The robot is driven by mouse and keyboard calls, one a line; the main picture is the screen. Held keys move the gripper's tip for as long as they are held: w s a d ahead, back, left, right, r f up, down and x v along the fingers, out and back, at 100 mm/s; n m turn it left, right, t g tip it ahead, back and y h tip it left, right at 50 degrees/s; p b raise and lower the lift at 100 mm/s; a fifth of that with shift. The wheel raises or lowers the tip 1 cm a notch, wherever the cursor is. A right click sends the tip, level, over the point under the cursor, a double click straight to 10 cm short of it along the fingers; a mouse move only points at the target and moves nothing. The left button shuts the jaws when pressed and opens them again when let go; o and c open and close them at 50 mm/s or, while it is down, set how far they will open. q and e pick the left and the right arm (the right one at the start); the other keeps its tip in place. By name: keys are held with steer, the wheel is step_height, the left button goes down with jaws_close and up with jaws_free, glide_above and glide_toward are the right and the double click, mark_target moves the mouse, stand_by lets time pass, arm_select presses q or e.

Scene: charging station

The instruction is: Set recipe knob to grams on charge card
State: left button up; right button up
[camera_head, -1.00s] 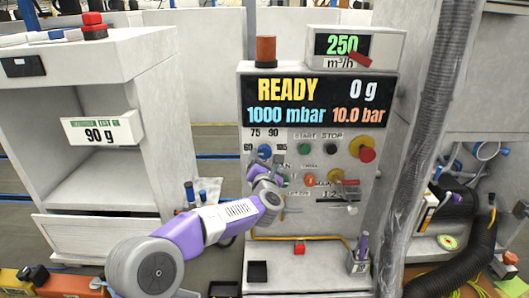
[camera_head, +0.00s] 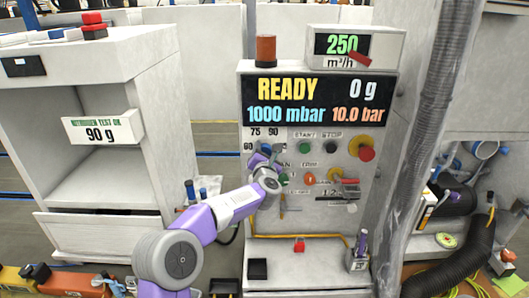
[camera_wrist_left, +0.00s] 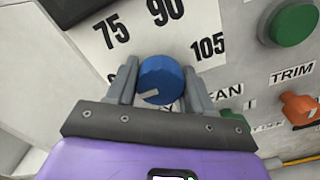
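The blue recipe knob (camera_wrist_left: 160,80) sits on the panel between printed numbers 75, 90 and 105; a 60 shows in the head view at its left. Its white mark points to the lower left in the wrist view. My left gripper (camera_wrist_left: 160,70) has one finger on each side of the knob, very close to it; I cannot tell whether they press on it. In the head view my left gripper (camera_head: 266,163) largely covers the knob. The charge card (camera_head: 103,128) on the left cabinet reads 90 g. My right gripper is not in view.
The display (camera_head: 317,101) reads READY, 0 g, 1000 mbar and 10.0 bar. Right of the knob are a green button (camera_wrist_left: 290,22), an orange trim knob (camera_wrist_left: 298,108) and a red stop button (camera_head: 366,153). A hose (camera_head: 437,110) hangs farther right.

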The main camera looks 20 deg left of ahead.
arm_select(q)
steer(key=c, duration=0.5)
steer(key=m+p, duration=0.1)
steer(key=m, duration=0.4)
steer(key=shift+m, duration=0.4)
steer(key=m+p, duration=0.1)
steer(key=m, duration=0.4)
steer(key=shift+r+p, duration=0.1)
steer(key=shift+p, duration=0.3)
steer(key=m+p, duration=0.2)
steer(key=m, duration=0.4)
steer(key=shift+m, duration=0.4)
steer(key=m+p, duration=0.2)
steer(key=m, duration=0.3)
steer(key=shift+m+p, duration=0.4)
steer(key=shift+m, duration=0.3)
